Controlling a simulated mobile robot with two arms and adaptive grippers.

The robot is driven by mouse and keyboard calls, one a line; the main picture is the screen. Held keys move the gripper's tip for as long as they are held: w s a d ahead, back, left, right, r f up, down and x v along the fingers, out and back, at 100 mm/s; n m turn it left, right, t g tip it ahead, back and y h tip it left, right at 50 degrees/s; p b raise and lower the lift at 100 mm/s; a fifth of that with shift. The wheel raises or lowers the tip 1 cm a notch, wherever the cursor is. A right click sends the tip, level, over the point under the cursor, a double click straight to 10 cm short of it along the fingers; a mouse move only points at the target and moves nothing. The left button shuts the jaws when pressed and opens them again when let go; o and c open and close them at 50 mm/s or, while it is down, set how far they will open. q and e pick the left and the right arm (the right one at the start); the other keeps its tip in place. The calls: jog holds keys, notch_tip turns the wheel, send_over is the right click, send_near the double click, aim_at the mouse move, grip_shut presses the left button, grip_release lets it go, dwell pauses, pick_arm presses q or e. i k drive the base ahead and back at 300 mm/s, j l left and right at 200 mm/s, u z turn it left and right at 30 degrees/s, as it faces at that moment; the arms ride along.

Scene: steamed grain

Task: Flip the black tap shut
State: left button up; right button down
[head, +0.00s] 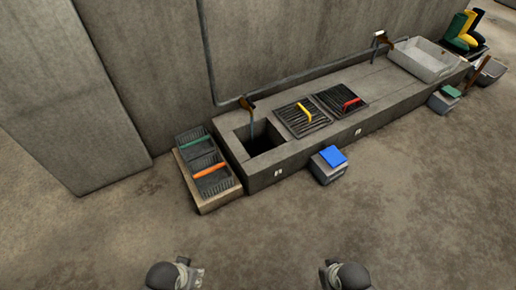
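Two small dark brownish taps sit on the grey pipe along the wall in the head view. The nearer tap (248,103) is above the square opening in the concrete bench, with a thin pale-blue streak below it. The farther tap (380,37) is near the white basin, also with a thin bluish streak below. My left gripper (182,276) and my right gripper (335,276) are at the bottom edge, far from both taps. Their fingers do not show clearly.
The concrete bench (285,158) holds grates with yellow (304,113) and red (350,103) handles. A low crate (208,205) with green- and orange-handled baskets stands left. A blue-topped box (329,166) stands before the bench.

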aim_at(244, 96)
jog(key=i+j+z, duration=0.15)
jog(key=i+z, duration=0.2)
jog(key=i, duration=0.15)
jog(key=i+j+z, duration=0.3)
jog(key=i, duration=0.2)
jog(key=i+j+z, duration=0.35)
jog(key=i+j, duration=0.05)
jog(key=i, duration=0.05)
